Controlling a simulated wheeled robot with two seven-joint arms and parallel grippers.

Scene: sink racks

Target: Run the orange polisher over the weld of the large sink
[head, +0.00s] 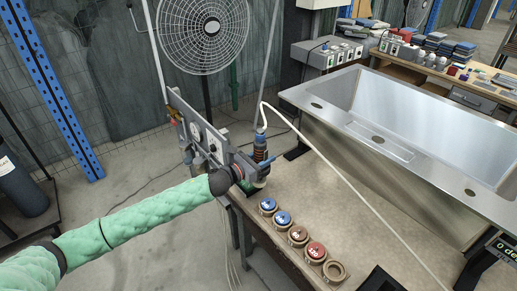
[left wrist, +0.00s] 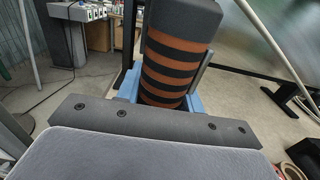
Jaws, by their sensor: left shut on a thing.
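In the left wrist view the striped polisher (left wrist: 166,70) sits between the blue jaws (left wrist: 195,103). Its lower end is close to the table corner; I cannot tell whether it touches anything. The large steel sink (head: 345,92) stands on the table to the right, apart from the polisher. My right gripper is not in view.
A white hose (head: 340,175) runs from the polisher across the table (head: 345,215). Several round discs (head: 298,235), blue, brown and red, line the table's front edge. A grey panel with gauges (head: 205,140) stands left of the gripper. A fan (head: 204,32) is behind.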

